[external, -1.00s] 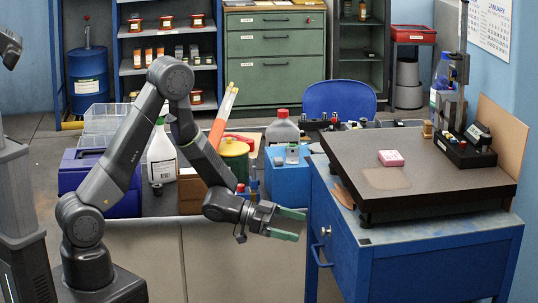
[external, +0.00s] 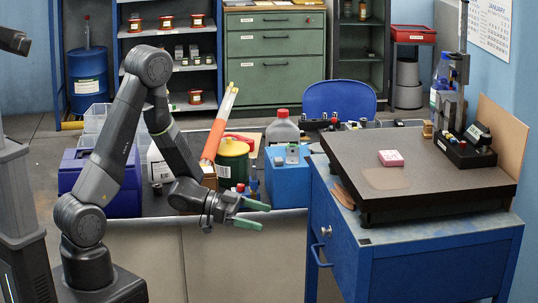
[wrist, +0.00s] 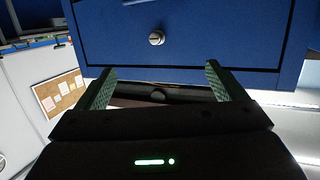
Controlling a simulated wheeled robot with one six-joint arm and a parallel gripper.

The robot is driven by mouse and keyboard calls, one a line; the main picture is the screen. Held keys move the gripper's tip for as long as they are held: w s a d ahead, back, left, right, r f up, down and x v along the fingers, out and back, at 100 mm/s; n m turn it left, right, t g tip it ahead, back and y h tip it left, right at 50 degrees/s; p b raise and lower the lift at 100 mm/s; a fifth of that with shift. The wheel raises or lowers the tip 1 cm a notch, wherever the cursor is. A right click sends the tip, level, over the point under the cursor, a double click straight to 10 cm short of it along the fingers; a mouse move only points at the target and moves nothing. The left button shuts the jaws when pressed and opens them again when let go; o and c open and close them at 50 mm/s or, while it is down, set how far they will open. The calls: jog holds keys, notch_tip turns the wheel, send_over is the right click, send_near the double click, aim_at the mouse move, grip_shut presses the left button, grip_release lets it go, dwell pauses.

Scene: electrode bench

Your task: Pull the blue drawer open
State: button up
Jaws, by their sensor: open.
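The blue drawer (external: 340,251) is in the blue bench cabinet at right, its front facing my arm. It looks shut. A round silver lock (external: 326,231) and a blue bar handle (external: 317,256) show on its front. In the wrist view the drawer front (wrist: 220,40) fills the top, with the lock (wrist: 156,38) near its middle; a blue piece at the top edge may be the handle. My gripper (external: 264,215) is open and empty, to the left of the handle and apart from it. Its green fingers (wrist: 160,68) are spread in the wrist view.
A dark slab (external: 440,180) with a pink box (external: 391,158) tops the cabinet. Behind my gripper a bench holds a blue box (external: 287,183), a green can (external: 233,160) and bottles. Free space lies between my gripper and the drawer front.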

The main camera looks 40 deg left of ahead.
jog(key=shift+f, duration=0.1)
jog(key=c, duration=1.1)
jog(key=shift+d+f+m+b, duration=0.1)
jog(key=shift+f+m+b, duration=0.15)
jog(key=shift+m+b, duration=0.15)
jog(key=shift+c, duration=0.6)
notch_tip(320, 180, down, 6)
jog(key=d+m+b, duration=0.3)
jog(key=m+b, duration=0.4)
jog(key=m, duration=1)
jog(key=x, duration=1.2)
jog(key=shift+d+f+g, duration=0.3)
jog(key=shift+f, duration=0.05)
grip_shut()
